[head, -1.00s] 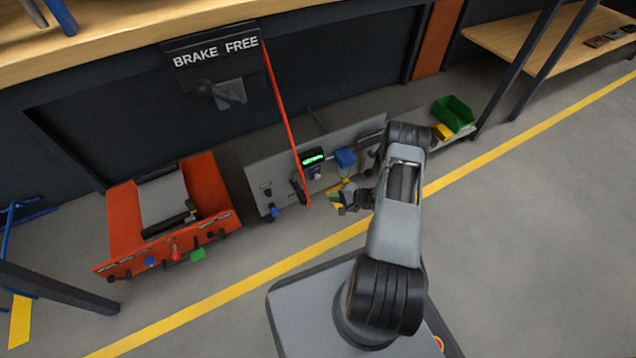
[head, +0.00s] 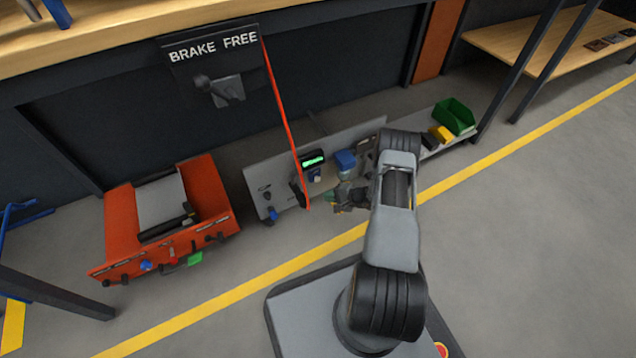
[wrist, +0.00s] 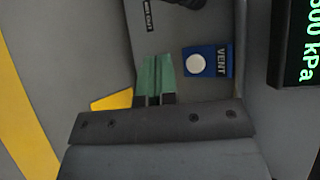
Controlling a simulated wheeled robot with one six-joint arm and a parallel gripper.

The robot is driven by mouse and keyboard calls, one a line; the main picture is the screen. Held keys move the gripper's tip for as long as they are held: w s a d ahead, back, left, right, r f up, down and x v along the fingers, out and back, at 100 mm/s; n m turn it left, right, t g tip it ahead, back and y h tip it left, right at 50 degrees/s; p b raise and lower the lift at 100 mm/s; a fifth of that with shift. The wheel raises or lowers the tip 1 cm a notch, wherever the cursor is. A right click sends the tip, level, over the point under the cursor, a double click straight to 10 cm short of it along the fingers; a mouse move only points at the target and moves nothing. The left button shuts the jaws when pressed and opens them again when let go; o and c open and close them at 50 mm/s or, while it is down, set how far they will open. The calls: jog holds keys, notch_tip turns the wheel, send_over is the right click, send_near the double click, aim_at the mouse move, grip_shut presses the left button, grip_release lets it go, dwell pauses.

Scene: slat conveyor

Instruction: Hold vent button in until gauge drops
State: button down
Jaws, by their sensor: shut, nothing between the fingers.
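The vent button (wrist: 195,64) is a round white cap on a blue plate marked VENT in the wrist view. In the head view it is a small blue-and-white spot (head: 315,175) below the gauge. The gauge (wrist: 299,40) is a black box with green digits; its reading is cut off at the frame edge, with "00 kPa" legible. In the head view the gauge (head: 313,160) glows green, too small to read. My gripper (wrist: 154,78) is shut and empty, its green fingertips beside the vent plate, apart from the button in the picture. It also shows in the head view (head: 338,201).
A blue box (head: 345,160) sits right of the gauge on the grey panel. A red sloping bar (head: 283,115) passes in front of the panel. A green bin (head: 455,115) lies right. Floor in front is clear.

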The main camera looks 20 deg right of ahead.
aim_at(318, 179)
jog(key=shift+w+a+b, duration=0.15)
jog(key=shift+w, duration=1.05)
jog(key=shift+w+a+b, duration=0.1)
jog(key=shift+w+b, duration=0.05)
jog(key=shift+w, duration=1)
jog(key=shift+w, duration=0.25)
jog(key=shift+w, duration=0.2)
jog(key=shift+w+a, duration=0.1)
jog(key=shift+w, duration=0.4)
dwell(3.2)
